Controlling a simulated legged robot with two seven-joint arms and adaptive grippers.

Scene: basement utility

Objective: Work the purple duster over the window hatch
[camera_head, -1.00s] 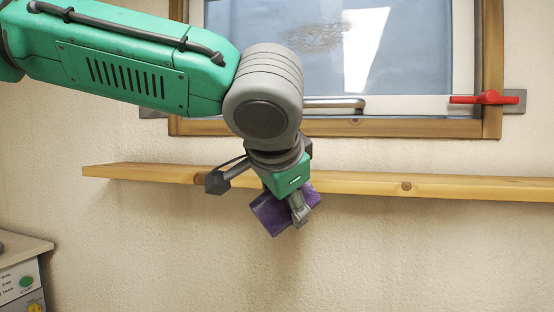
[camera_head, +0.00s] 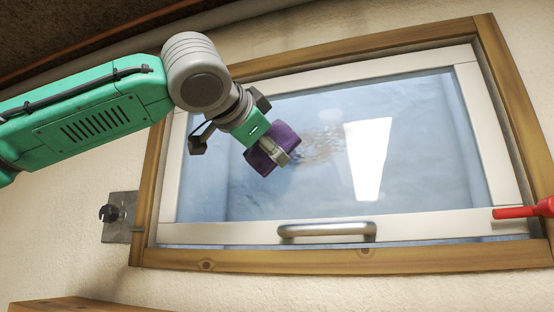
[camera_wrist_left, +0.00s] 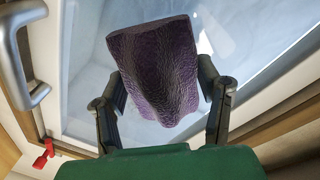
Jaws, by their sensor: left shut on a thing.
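My left gripper (camera_head: 277,159) is shut on the purple duster (camera_head: 262,163), in front of the window hatch's glass in the head view. In the left wrist view the duster (camera_wrist_left: 155,70) sits between the two fingers of my left gripper (camera_wrist_left: 160,95), with the glass behind it. I cannot tell whether the duster touches the glass. The window hatch (camera_head: 465,220) has a white frame and a grey bar handle along its bottom. A brownish smudge (camera_head: 320,146) shows on the glass, just right of the duster. My right gripper is not in view.
A wooden surround (camera_head: 400,260) frames the hatch. A red lever (camera_head: 515,212) sticks in at its right side, and a dark knob on a metal plate (camera_head: 119,216) is at its left. A wooden shelf (camera_head: 75,305) shows at the bottom left.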

